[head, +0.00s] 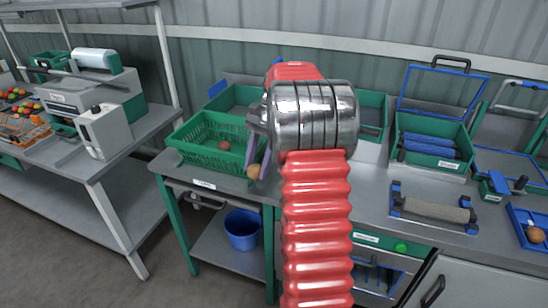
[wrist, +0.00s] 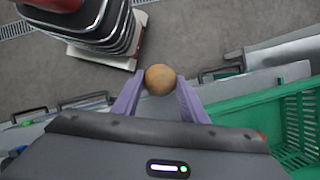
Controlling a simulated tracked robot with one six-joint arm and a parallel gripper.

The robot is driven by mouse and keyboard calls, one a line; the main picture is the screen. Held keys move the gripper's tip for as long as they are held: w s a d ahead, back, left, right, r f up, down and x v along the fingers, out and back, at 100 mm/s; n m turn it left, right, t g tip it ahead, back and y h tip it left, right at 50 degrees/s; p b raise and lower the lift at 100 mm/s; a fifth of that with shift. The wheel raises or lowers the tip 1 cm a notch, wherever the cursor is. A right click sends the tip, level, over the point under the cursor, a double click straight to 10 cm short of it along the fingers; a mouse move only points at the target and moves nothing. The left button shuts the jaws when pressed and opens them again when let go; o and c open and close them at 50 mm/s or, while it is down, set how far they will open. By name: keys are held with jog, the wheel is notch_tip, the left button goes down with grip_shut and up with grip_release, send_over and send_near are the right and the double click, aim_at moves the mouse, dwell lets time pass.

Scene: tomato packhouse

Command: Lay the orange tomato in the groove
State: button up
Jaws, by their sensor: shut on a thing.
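The orange tomato (wrist: 160,79) is between the tips of the two purple fingers of my gripper (wrist: 160,85), which are shut on it. In the head view the tomato (head: 254,171) hangs at the fingertips, by the front of the green mesh crate (head: 190,155). My wrist hides part of the bench behind it. I cannot tell for certain which part is the groove. A grey roller in a frame with blue ends (head: 433,208) lies on the right of the bench, and a green box holding blue rollers (head: 430,165) stands behind it.
A reddish tomato (head: 224,145) lies in the mesh crate. Another orange fruit (head: 536,235) is in a blue tray at the far right. A blue bucket (head: 242,229) stands on the lower shelf. Bare grey benchtop (head: 375,190) shows left of the roller frame.

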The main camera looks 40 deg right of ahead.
jog(key=w+a+f+n+g+h, duration=0.1)
jog(key=w+a+f+n, duration=0.1)
jog(key=a+n, duration=0.3)
jog(key=w+a+f+n+g+h, duration=0.1)
jog(key=a+f+n, duration=0.4)
jog(key=a, duration=0.9)
jog(key=w+a+f+n+g+h, duration=0.2)
jog(key=w+a+f+n, duration=0.2)
jog(key=a, duration=0.5)
jog(key=n, duration=0.2)
jog(key=shift+w+a+n+h, duration=0.15)
jog(key=shift+a+n+h, duration=0.15)
